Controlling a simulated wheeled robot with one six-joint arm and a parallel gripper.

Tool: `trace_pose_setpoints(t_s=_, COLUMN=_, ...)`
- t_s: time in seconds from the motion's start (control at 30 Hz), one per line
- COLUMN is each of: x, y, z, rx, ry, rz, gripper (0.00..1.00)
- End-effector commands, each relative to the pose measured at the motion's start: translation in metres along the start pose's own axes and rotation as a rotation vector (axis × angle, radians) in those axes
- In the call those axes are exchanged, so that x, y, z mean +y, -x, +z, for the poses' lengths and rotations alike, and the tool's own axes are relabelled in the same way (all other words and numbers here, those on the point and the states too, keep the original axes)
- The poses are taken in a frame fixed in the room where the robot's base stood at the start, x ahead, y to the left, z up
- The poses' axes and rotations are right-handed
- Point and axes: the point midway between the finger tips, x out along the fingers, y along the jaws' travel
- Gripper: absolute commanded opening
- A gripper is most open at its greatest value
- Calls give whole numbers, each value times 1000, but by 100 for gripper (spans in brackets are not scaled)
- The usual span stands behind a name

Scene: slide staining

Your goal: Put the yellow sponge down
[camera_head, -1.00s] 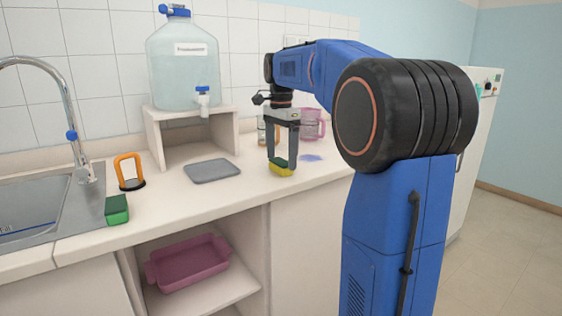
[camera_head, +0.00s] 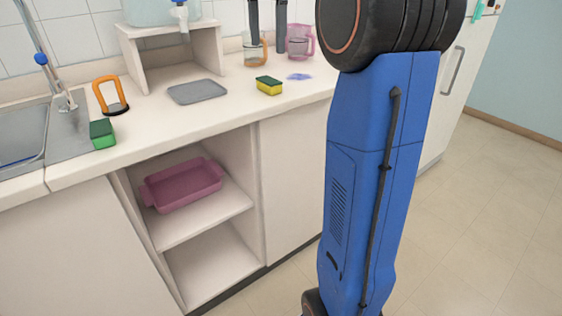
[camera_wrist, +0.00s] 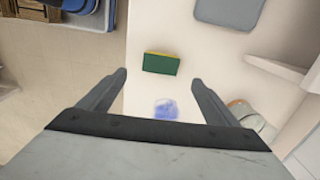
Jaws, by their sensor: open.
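The yellow sponge (camera_head: 268,86), with a green top, lies on the white countertop in the head view, right of the grey mat. In the wrist view the sponge (camera_wrist: 161,63) shows its green face and a thin yellow edge, and nothing touches it. My gripper (camera_head: 267,20) is open and empty, raised above the counter behind the sponge; only its fingers show at the top of the head view. In the wrist view its two fingers (camera_wrist: 160,80) are spread wide, with the sponge beyond them.
A blue stain (camera_head: 299,77) lies on the counter right of the sponge. A glass mug (camera_head: 254,50) and a pink pitcher (camera_head: 299,42) stand behind. The grey mat (camera_head: 197,92), an orange-handled tool (camera_head: 111,95) and a green sponge (camera_head: 102,134) are to the left.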

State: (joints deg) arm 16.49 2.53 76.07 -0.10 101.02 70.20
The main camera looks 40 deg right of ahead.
Motion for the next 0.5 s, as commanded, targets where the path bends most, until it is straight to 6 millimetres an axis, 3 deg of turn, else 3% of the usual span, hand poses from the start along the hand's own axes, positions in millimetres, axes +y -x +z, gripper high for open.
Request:
trace_pose_setpoints(t_s=0.17, x=28, y=-13, z=27, rx=16, ry=152, rz=-39, gripper=84)
trace_pose_setpoints(t_s=0.5, x=110, y=-76, z=90, rx=80, ry=589, rz=-140, gripper=84)
